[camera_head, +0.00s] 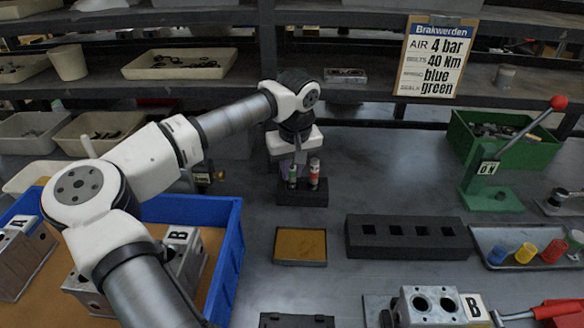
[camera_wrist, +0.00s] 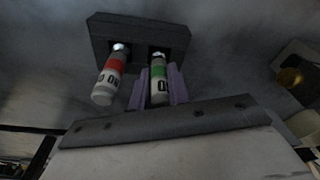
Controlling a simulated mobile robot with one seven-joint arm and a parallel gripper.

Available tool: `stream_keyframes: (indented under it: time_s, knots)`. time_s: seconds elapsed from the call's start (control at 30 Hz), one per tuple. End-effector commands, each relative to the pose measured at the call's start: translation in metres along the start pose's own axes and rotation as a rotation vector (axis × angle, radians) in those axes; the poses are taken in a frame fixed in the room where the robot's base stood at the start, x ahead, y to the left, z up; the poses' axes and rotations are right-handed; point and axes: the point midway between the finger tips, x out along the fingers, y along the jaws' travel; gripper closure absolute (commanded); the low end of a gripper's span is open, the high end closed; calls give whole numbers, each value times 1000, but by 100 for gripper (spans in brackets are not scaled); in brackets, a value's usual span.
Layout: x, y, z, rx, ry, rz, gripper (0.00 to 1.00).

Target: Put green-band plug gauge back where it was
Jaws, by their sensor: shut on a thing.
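The green-band plug gauge (camera_wrist: 158,80) is a light cylinder with a green band and dark lettering. My gripper (camera_wrist: 160,84) is shut on it, with a purple finger on each side. The gauge's far end is at the right-hand hole of a dark block (camera_wrist: 140,33) in the wrist view; I cannot tell how deep it sits. In the head view the green-band gauge (camera_head: 293,176) stands at the left of the same block (camera_head: 302,194), under my gripper (camera_head: 293,166). A red-band gauge (camera_head: 314,174) stands beside it in the block, and also shows in the wrist view (camera_wrist: 110,80).
A tan-topped tray (camera_head: 300,245) and a long black block with square holes (camera_head: 410,237) lie nearer. A blue crate (camera_head: 229,265) holds valve blocks at left. A green lever press (camera_head: 490,195) stands right. Shelves (camera_head: 350,105) rise behind.

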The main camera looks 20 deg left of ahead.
Motion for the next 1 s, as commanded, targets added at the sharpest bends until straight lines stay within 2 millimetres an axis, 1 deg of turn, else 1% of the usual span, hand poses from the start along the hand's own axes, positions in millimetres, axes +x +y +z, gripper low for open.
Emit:
stream_keyframes:
  time_s: [0.13,0.17,0.3,0.33,0.57,0.73,0.87,1.0]
  knots:
    - [4,0,1,0,0,0,100]
    - [4,0,1,0,0,0,81]
    - [3,0,0,0,0,0,63]
    - [3,0,0,0,0,0,61]
    - [2,0,0,0,0,0,61]
    - [-7,0,0,0,1,-1,61]
    - [-30,0,-1,0,3,-1,61]
    - [-62,0,-1,0,3,-1,61]
